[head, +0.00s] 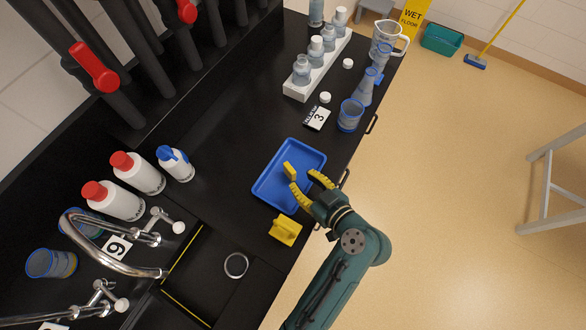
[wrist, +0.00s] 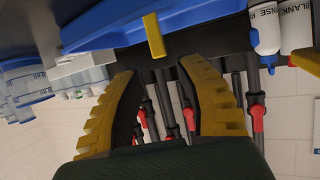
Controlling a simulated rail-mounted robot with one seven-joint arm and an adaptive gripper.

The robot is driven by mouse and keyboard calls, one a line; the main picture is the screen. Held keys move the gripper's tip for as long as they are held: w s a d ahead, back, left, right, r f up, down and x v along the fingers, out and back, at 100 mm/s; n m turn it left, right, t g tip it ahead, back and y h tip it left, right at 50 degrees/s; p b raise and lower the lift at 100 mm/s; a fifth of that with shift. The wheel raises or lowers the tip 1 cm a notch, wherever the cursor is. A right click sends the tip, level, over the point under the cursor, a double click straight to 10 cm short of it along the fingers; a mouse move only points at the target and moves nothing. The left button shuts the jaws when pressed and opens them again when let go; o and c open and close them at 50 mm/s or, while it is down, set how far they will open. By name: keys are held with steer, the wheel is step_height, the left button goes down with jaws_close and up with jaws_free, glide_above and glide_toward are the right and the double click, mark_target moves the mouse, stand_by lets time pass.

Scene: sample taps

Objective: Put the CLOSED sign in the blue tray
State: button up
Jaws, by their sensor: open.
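The blue tray (head: 262,190) lies on the black counter near its front edge, and its underside or side fills the top of the wrist view (wrist: 200,18). My gripper (head: 307,182) is open over the tray's right side, its yellow fingers apart. A small yellow piece (head: 289,170) shows within the tray's outline, just past one fingertip. It also shows in the wrist view (wrist: 154,36), beyond the fingers and not between them. A yellow block-like object (head: 285,231) sits on the counter just outside the tray. I cannot read CLOSED on either yellow thing.
Red-capped bottles (head: 138,173) and a blue-topped bottle (head: 175,164) stand left of the tray. A number 3 card (head: 317,118) and a blue-rimmed beaker (head: 350,115) are beyond it. A sink with a metal tap (head: 115,258) is at lower left.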

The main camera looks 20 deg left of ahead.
steer(key=v, duration=0.6)
steer(key=w+d+r+m+t+h, duration=0.2)
steer(key=w+r+t, duration=0.1)
steer(key=r, duration=0.4)
steer(key=w+d+r+m+t+h, duration=0.2)
steer(key=w+r+t, duration=0.1)
steer(key=r, duration=0.4)
steer(key=w+d+r+m+t+h, duration=0.2)
steer(key=r+t+h, duration=0.1)
steer(key=r, duration=0.4)
steer(key=s+d+r+m+t+h, duration=0.2)
steer(key=s+r+m+t, duration=0.1)
steer(key=r, duration=0.7)
steer(key=s+d+r+m+t+h, duration=0.2)
steer(key=s+r, duration=0.3)
steer(key=r, duration=0.5)
steer(key=shift+s+d+r+m+t+h, duration=0.2)
steer(key=shift+d+r+m+t+h, duration=0.1)
steer(key=shift+m+t+h, duration=0.5)
step_height(320, 180, up, 25)
steer(key=p, duration=2.5)
